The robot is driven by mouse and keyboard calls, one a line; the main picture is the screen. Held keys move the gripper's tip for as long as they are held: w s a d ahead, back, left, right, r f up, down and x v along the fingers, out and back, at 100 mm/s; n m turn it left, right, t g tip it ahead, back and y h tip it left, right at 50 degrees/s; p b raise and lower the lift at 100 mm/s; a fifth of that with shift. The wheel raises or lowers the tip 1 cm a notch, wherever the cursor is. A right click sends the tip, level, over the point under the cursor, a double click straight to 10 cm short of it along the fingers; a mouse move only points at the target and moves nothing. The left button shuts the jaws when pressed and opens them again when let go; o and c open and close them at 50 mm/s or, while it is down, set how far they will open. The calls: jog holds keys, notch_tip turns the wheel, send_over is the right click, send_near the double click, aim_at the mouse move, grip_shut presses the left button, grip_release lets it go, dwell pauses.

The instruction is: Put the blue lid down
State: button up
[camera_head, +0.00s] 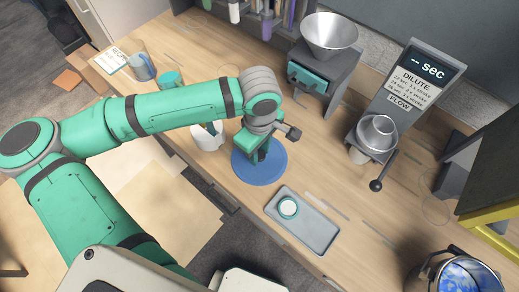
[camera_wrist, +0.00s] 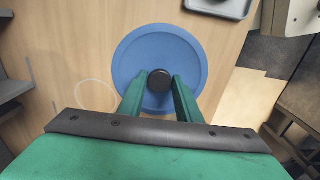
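The blue lid (camera_head: 262,172) is a flat round disc with a dark knob at its centre. In the head view it is level over the wooden counter, near the front edge, left of the grey tray. I cannot tell whether it touches the counter. My gripper (camera_head: 260,153) points down at the lid's middle. In the wrist view my gripper (camera_wrist: 160,82) has its two green fingers against both sides of the dark knob (camera_wrist: 160,77), with the blue lid (camera_wrist: 137,50) spreading out beneath. The fingers hide part of the disc.
A grey tray (camera_head: 314,236) with a small white-topped round item (camera_head: 288,207) lies to the right. A white mug (camera_head: 205,138) stands behind left. A funnel machine (camera_head: 310,78) and a dispenser (camera_head: 375,135) stand at the back. A bucket (camera_head: 462,274) is at the lower right.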

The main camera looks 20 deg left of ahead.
aim_at(260, 154)
jog(key=shift+o, duration=1.2)
notch_tip(260, 154, up, 12)
jog(key=shift+r, duration=0.2)
